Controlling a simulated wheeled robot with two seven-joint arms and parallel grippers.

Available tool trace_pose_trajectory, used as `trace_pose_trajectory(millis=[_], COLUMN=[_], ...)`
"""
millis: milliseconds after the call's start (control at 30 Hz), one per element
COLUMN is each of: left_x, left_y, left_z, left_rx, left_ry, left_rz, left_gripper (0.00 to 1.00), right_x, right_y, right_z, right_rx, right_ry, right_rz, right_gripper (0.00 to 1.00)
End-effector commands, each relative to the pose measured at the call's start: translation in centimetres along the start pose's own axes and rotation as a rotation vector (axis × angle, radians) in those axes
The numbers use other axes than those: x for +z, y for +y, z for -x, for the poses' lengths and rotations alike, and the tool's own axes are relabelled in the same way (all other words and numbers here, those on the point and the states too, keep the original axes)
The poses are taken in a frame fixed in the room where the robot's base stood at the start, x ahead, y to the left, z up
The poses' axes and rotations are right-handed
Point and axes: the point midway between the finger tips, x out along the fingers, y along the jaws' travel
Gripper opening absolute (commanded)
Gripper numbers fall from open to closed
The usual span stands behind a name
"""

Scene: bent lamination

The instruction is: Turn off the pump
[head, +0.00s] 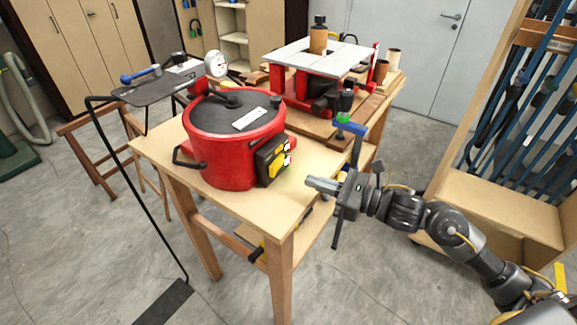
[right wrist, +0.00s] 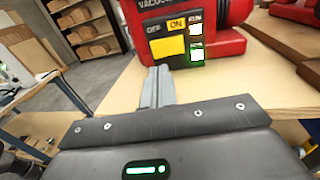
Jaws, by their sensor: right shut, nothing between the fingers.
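The pump is a red round vessel (head: 225,150) with a black lid, standing on the wooden table. Its dark control box (head: 272,160) faces right. In the right wrist view the control box (right wrist: 150,18) shows an OFF label, a yellow ON marking and a larger yellow button (right wrist: 168,48). Beside them are pale indicators, the lower one (right wrist: 197,55) edged in green. My right gripper (head: 322,185) is shut and empty, to the right of the box at the table's edge. Its fingers (right wrist: 158,88) point toward the box, just below the yellow button; contact cannot be told. My left gripper is out of view.
A pressure gauge (head: 216,64) stands up behind the vessel. A red machine with a pale flat top (head: 320,57) stands behind on the table (head: 205,190). A black stand is at left.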

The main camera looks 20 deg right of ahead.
Motion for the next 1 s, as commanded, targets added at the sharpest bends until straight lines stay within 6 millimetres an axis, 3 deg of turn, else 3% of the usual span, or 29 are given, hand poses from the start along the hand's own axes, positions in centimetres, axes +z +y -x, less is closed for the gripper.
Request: trace_pose_trajectory(millis=[200,400,867,1000], left_x=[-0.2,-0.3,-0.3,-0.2], left_y=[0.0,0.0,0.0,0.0], left_z=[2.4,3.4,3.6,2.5], left_rx=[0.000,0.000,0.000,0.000], left_ry=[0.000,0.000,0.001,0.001], left_rz=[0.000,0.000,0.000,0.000], left_gripper=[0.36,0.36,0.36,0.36], right_x=[0.6,0.3,0.0,-0.5], right_y=[0.1,0.1,0.1,0.2], right_z=[-4.3,-6.6,-7.4,-7.7], right_rx=[0.001,0.001,0.000,0.002], right_ry=[-0.002,-0.001,0.000,0.000], right_rz=[-0.003,-0.001,0.001,0.002], right_gripper=[0.00,0.00,0.00,0.00])
